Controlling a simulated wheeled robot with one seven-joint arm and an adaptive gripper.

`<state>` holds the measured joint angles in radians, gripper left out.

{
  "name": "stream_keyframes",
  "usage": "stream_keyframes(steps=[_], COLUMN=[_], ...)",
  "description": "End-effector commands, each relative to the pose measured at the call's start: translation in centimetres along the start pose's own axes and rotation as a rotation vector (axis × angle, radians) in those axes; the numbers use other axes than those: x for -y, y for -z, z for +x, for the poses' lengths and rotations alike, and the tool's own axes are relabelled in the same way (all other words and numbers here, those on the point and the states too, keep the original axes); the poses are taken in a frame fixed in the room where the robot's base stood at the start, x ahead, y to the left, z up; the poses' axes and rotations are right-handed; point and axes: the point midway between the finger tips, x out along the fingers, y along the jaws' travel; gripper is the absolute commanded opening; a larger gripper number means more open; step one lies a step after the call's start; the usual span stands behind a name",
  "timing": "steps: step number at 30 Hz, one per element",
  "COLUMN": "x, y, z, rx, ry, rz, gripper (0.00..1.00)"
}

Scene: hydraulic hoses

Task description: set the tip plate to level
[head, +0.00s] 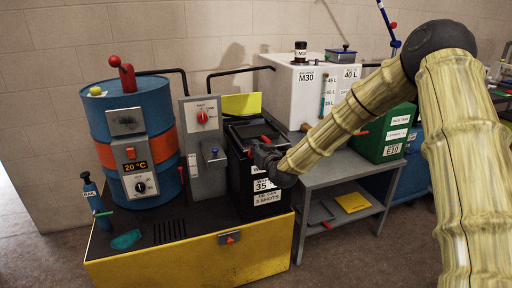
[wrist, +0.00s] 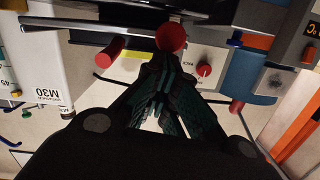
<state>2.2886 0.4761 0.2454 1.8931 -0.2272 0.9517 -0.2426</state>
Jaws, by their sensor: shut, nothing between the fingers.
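I cannot tell for sure which part is the tip plate. A yellow plate (head: 241,105) stands behind the black bin (head: 262,182), and no label on it is readable. My gripper (head: 252,150) is over the bin's top, left of the white tank. In the wrist view my gripper (wrist: 163,72) has its dark fingers shut together and empty. A round red knob (wrist: 171,37) shows just beyond the fingertips; I cannot tell if they touch it. The bin's top is partly hidden by my arm.
A blue drum (head: 130,135) with an orange band and a grey panel (head: 205,150) with a red dial stand to the left on a yellow-sided base (head: 190,262). A white tank (head: 290,85) marked M30 stands on a grey table (head: 345,170) behind my arm. A green box (head: 388,135) is to the right.

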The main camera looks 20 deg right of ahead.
Motion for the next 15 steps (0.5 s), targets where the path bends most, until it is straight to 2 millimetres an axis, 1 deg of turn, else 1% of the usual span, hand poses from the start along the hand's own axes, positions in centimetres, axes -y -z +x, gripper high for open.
stream_keyframes(steps=[1, 3, 11, 15], x=[-0.18, -0.19, -0.12, 0.00], y=[-1.21, -1.38, -1.12, -0.41], z=[0.01, -0.02, 0.03, -0.05], rx=[0.009, 0.011, 0.008, 0.007], ry=[-0.001, -0.001, 0.000, 0.001], rz=[-0.001, -0.001, -0.001, -0.001], gripper=[0.00, 0.00, 0.00, 0.00])
